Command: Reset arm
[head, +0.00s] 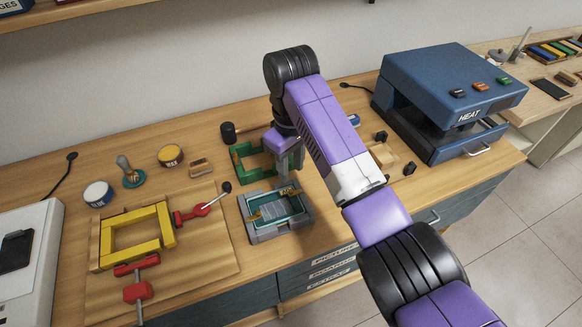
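My arm with purple links rises from the lower right, bends at its black joint near the wall and points down at the workbench (216,262). My gripper (285,188) hangs at its end, small and partly hidden behind the arm. It is over the far side of a grey tray (268,238) that holds a teal-edged frame with a pale pane. A green frame (246,172) stands just behind the tray, close to my gripper. Whether the fingers are open or shut, touch anything or hold anything cannot be made out.
A yellow frame (103,243) with red clamps (137,291) lies on a brown board (215,255) at left. Glue (98,194) and wax (170,156) tins and a black-headed mallet (228,133) stand behind. A blue heat press (450,80) stands right of my arm.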

